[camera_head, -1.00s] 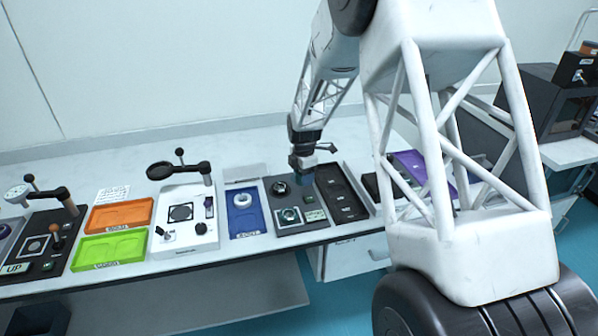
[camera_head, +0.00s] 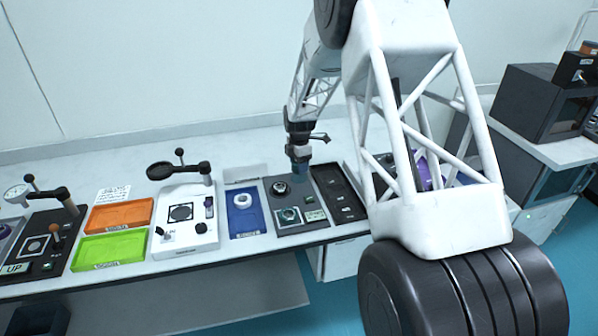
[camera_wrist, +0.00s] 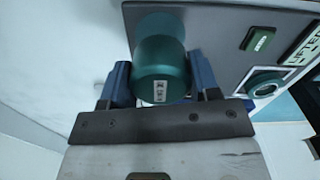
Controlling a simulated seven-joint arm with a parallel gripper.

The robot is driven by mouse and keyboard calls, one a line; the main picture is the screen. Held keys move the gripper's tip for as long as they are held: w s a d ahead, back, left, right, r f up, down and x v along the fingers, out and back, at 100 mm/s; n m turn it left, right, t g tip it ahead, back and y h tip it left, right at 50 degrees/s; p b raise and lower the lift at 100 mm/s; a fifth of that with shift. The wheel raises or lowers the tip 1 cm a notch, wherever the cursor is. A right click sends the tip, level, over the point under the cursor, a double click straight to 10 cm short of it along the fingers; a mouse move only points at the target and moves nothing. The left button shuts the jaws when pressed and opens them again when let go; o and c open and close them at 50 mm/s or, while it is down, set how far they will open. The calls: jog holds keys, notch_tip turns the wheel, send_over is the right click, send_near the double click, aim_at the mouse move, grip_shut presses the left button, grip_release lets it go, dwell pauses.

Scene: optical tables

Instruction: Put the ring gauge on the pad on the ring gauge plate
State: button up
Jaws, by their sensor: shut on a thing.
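My gripper (camera_wrist: 158,88) has blue fingers on both sides of a teal cylinder (camera_wrist: 160,70) with a small white label, and is shut on it. In the head view my gripper (camera_head: 299,178) is low over the right side of a dark grey plate (camera_head: 268,206). The square shows partly in the wrist view (camera_wrist: 264,84). I cannot tell which part is the ring gauge, or whether the cylinder touches the plate.
A blue tray (camera_head: 245,222) is left of the plate, and a black tray (camera_head: 340,207) is right of it. A white station with a magnifier arm (camera_head: 185,235) and orange (camera_head: 120,215) and green trays (camera_head: 112,248) are farther left. Bare table lies behind.

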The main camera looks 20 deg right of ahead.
jog(key=shift+f, duration=1.75)
jog(key=shift+f, duration=0.15)
jog(key=o, duration=1.1)
notch_tip(320, 180, up, 12)
jog(key=shift+r, duration=0.15)
jog(key=shift+r, duration=0.1)
